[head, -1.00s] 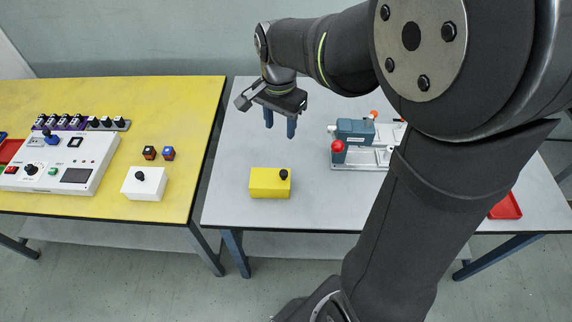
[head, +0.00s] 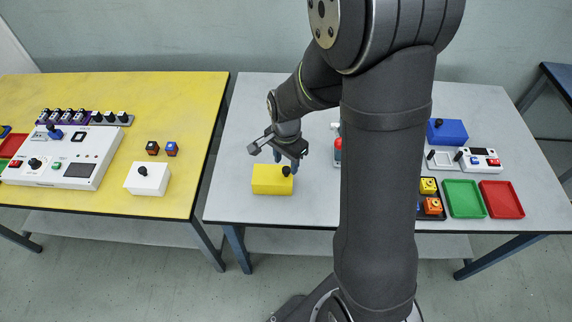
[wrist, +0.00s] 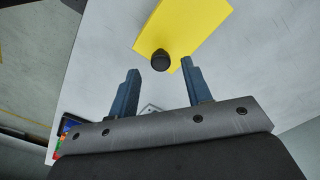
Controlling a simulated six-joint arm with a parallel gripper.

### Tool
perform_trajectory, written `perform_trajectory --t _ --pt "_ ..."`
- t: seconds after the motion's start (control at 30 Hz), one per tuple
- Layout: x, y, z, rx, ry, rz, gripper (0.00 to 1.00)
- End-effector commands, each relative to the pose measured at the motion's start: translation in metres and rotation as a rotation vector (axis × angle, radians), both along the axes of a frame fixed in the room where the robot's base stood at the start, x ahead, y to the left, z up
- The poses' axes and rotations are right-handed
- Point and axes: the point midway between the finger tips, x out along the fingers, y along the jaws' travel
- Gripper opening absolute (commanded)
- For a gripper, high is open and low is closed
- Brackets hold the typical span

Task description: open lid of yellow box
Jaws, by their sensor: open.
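The yellow box (head: 268,180) stands near the front left of the grey table, its lid closed. A black knob (head: 286,171) sits at the right end of its top. My gripper (head: 285,160) is just behind the box, close to the knob in the picture. In the wrist view, the yellow box (wrist: 190,25) is ahead of my fingers and the black knob (wrist: 160,60) lies between and beyond the two blue fingertips (wrist: 160,66). The fingers are open, with nothing between them. I cannot tell the exact height of the fingers above the knob.
A yellow table (head: 190,100) with a white control panel (head: 95,150) and a white box (head: 147,178) stands to the left. Right of my arm are a blue box (head: 448,132), a green tray (head: 464,198) and a red tray (head: 502,199). Grey tabletop left of the yellow box is clear.

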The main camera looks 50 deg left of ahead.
Motion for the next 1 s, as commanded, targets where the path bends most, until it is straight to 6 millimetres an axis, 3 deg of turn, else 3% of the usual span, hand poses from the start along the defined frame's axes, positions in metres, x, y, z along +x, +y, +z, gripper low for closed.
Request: perform_trajectory --t 0.2,0.57,0.8,1.0 --pt "0.0 0.0 -0.021 0.0 0.0 0.0 0.45" --pt "0.0 0.0 -0.024 0.001 -0.001 0.0 0.45" --pt "0.0 0.0 -0.024 0.001 -0.001 0.0 0.0" --pt "-0.001 0.002 -0.024 0.001 -0.001 0.001 0.0"
